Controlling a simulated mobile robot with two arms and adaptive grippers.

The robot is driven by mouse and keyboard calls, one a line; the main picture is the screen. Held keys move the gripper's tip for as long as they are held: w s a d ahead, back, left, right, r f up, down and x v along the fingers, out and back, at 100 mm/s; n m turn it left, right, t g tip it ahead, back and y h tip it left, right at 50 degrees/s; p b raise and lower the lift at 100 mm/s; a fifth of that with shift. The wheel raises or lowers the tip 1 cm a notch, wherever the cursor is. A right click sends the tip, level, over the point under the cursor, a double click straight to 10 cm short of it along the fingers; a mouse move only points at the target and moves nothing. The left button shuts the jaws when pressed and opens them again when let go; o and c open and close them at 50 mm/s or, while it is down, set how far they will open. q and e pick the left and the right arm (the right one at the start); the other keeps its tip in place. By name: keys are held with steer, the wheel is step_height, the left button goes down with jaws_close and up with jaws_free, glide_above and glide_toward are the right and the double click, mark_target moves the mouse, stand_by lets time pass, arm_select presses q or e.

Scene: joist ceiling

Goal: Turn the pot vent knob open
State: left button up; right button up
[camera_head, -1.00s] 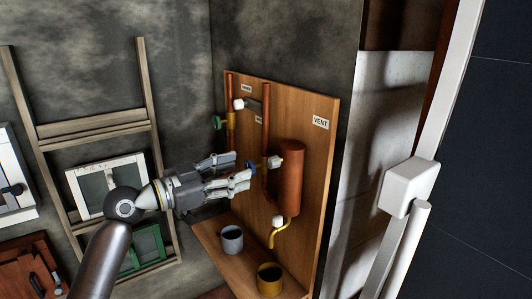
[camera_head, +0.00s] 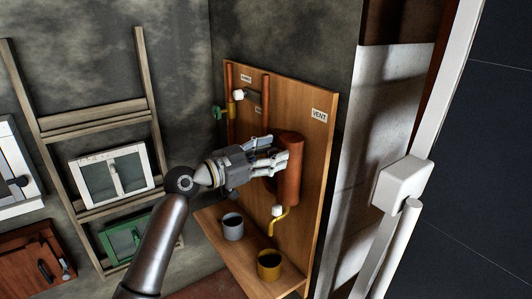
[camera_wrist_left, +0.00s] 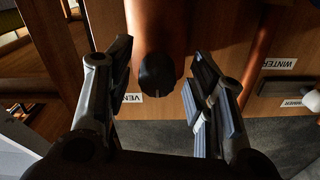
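A copper pot (camera_head: 290,180) is mounted on an upright wooden board (camera_head: 318,160) with a VENT label (camera_head: 319,115). In the left wrist view a dark round knob (camera_wrist_left: 157,75) with a small pale mark stands out from the copper surface (camera_wrist_left: 158,28). My left gripper (camera_head: 280,158) is in front of the pot's upper part and hides some of it. In the left wrist view its fingers (camera_wrist_left: 165,65) are spread, one on each side of the knob, with visible gaps. The knob is hidden in the head view. My right gripper is not in view.
Copper pipes (camera_head: 231,90) with a green-handled valve (camera_head: 218,112) run up the board's left side. A yellow spout (camera_head: 278,224) is below the pot. A grey cup (camera_head: 232,228) and a yellow cup (camera_head: 270,266) stand on the shelf (camera_head: 232,258).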

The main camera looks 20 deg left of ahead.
arm_select(q)
steer(key=c, duration=1)
steer(key=shift+r+n, duration=0.1)
steer(key=shift+n, duration=0.2)
steer(key=n, duration=0.2)
steer(key=shift+a+n, duration=0.1)
steer(key=shift+n, duration=0.2)
steer(key=n+p, duration=0.1)
steer(key=n, duration=0.2)
steer(key=shift+a+r+n, duration=0.1)
steer(key=shift+r+n, duration=0.05)
steer(key=shift+n, duration=0.15)
steer(key=n+p, duration=0.1)
steer(key=n, duration=0.2)
steer(key=shift+w+n+p, duration=0.1)
steer(key=shift+n+p, duration=0.2)
steer(key=shift+p, duration=0.1)
steer(key=n+p, duration=0.2)
steer(key=n, duration=0.2)
steer(key=shift+n, duration=0.3)
steer(key=shift+a, duration=0.1)
